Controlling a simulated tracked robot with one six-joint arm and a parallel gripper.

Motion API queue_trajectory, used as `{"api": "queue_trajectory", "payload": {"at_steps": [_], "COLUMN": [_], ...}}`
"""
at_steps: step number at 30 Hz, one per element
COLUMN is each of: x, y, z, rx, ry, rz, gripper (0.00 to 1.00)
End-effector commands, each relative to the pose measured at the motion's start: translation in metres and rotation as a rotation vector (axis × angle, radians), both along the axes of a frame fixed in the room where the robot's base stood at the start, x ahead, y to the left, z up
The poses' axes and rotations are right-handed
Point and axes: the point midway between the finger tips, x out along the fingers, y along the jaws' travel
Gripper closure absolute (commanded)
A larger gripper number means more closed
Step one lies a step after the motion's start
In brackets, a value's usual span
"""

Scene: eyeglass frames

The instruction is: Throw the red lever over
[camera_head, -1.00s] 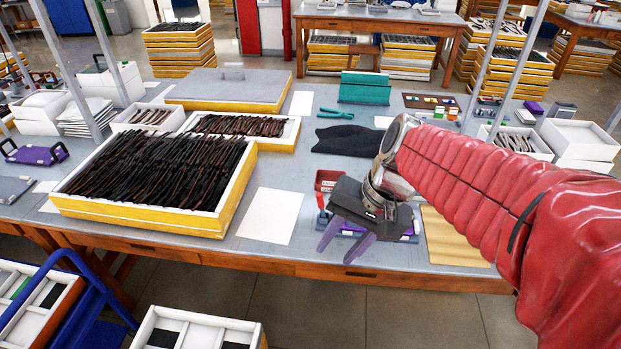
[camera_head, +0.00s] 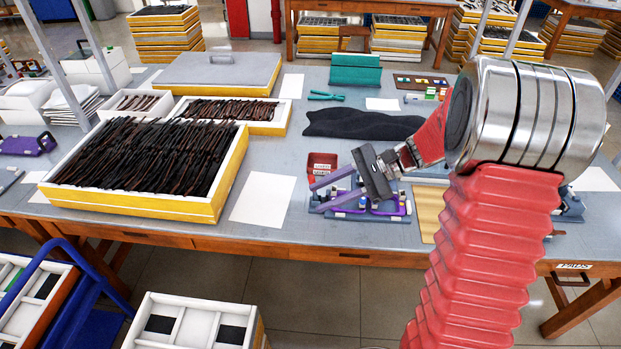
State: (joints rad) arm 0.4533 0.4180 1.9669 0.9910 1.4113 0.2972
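A small fixture (camera_head: 366,214) with a blue-grey base and purple and white parts sits near the table's front edge, right of the white sheet. My gripper (camera_head: 314,197) is over the left part of this fixture, its two purple-grey fingers pointing left with a gap between them. It is open, and I see nothing between the fingers. I cannot make out a red lever; the gripper hides part of the fixture. I cannot tell whether the fingers touch the fixture.
A small red box (camera_head: 322,163) with white labels stands just behind the fingers. A yellow-sided tray (camera_head: 228,186) of dark eyeglass frames is at left. A white sheet (camera_head: 263,199) lies between. A black cloth (camera_head: 362,124) lies behind, and a wooden board (camera_head: 428,208) at right.

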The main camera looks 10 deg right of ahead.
Motion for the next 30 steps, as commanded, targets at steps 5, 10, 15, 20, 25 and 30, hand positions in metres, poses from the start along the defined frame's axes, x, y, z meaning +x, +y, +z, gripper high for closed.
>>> {"api": "queue_trajectory", "payload": {"at_steps": [5,10,15,20,25,30], "x": [0.027,0.051,0.070,0.083,0.089,0.090], "y": [-0.023,-0.049,-0.078,-0.105,-0.120,-0.122], "z": [-0.021,-0.042,-0.066,-0.087,-0.098,-0.099], "rx": [0.147,0.283,0.421,0.532,0.593,0.602], "ry": [0.070,0.123,0.168,0.195,0.205,0.206], "rz": [-0.114,-0.222,-0.331,-0.418,-0.466,-0.473], "gripper": [0.65,0.65,0.65,0.65,0.65,0.65]}}
